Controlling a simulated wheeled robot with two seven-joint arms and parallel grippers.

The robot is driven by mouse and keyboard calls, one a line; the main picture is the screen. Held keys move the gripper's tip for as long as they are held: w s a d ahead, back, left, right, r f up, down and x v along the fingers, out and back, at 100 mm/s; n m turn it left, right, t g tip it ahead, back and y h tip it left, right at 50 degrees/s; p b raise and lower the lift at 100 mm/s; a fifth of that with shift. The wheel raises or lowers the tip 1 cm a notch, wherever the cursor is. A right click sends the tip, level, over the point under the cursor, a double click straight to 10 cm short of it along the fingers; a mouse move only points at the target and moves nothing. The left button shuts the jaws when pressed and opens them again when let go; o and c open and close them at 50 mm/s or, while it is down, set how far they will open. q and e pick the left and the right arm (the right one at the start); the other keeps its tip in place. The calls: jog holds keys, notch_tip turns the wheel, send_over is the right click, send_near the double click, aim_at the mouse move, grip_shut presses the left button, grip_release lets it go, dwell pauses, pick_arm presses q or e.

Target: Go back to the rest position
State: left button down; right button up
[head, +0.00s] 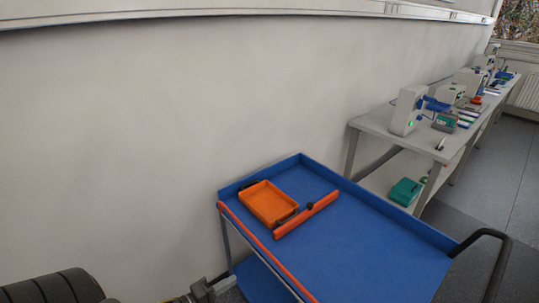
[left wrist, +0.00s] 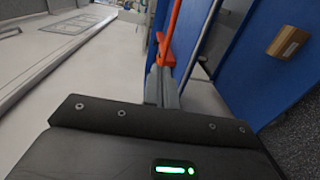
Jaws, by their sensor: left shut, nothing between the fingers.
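My left gripper (head: 203,290) shows at the bottom edge of the head view, low beside the near left corner of the blue trolley (head: 360,262). In the left wrist view its grey fingers (left wrist: 162,85) are together with nothing held between them. The fingers point toward the trolley's orange edge strip (left wrist: 172,35); I cannot tell whether they touch it. My right gripper is in neither view.
The trolley carries an orange tray (head: 270,222) and an orange bar (head: 306,215) with a dark knob. Its black handle (head: 488,250) is at the right. A bench (head: 400,140) with several devices runs along the wall. Open floor lies at right.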

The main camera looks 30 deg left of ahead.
pick_arm(q)
jog(key=s+a+f+m+g+y, duration=0.1)
jog(key=s+f+m+g+y, duration=0.2)
jog(key=f, duration=0.6)
jog(key=s+a+f+m+g+b, duration=0.15)
jog(key=s+f+m, duration=0.3)
jog(key=f, duration=0.45)
jog(key=s+a+f+m+g+y+p, duration=0.1)
jog(key=s+f+m+g+y, duration=0.2)
jog(key=f, duration=0.6)
jog(key=s+d+f+m+g+b, duration=0.1)
jog(key=s+d+f+m+g, duration=0.2)
jog(key=s+f, duration=0.55)
jog(key=s+d+f+m+g+b, duration=0.2)
jog(key=s+d+f+m+g, duration=0.1)
jog(key=s+f, duration=0.55)
jog(key=s+d+f+g, duration=0.1)
jog(key=s+d+f, duration=0.1)
jog(key=d, duration=0.4)
jog(key=shift+s+f+g+h+b, duration=0.15)
jog(key=shift+s+g+h+b, duration=0.25)
jog(key=shift+s, duration=0.2)
